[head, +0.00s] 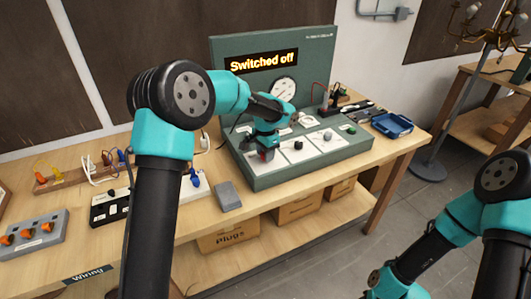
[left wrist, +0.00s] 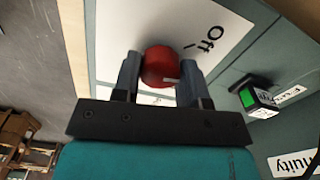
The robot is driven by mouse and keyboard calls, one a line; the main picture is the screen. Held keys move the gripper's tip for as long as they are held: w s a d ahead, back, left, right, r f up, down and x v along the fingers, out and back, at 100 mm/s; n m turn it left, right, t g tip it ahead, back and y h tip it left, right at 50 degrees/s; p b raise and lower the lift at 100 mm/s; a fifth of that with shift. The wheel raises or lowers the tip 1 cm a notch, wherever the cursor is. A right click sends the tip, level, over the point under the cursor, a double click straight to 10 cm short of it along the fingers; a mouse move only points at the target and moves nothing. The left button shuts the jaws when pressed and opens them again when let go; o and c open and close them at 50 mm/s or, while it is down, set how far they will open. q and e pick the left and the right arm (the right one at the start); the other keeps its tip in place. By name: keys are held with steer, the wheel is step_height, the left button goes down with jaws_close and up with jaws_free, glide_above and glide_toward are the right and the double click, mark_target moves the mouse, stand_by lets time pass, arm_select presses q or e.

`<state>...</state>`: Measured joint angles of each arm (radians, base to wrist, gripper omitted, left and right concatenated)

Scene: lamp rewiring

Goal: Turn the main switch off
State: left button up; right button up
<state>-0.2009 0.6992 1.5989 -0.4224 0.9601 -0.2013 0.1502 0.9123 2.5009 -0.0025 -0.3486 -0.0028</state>
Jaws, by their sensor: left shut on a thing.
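The main switch is a red knob (left wrist: 158,66) on a white plate marked "Off" (left wrist: 212,40) in the left wrist view. My left gripper (left wrist: 160,75) is shut on the red knob, one finger on each side of it. In the head view my left gripper (head: 266,153) reaches down to the left part of the green test bench (head: 300,172), and the knob is mostly hidden beneath it.
A round dial (head: 284,88) sits on the bench's back panel. A green rocker switch (left wrist: 250,98) lies right of the knob in the left wrist view. A blue tray (head: 392,125) is at the right, a grey block (head: 228,196) at the left.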

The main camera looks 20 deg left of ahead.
arm_select(q)
steer(key=n, duration=0.6)
steer(key=shift+n, duration=0.4)
steer(key=o, duration=0.9)
steer(key=shift+r, duration=0.15)
step_height(320, 180, up, 17)
steer(key=shift+r, duration=0.1)
stand_by(0.4)
step_height(320, 180, down, 16)
stand_by(0.9)
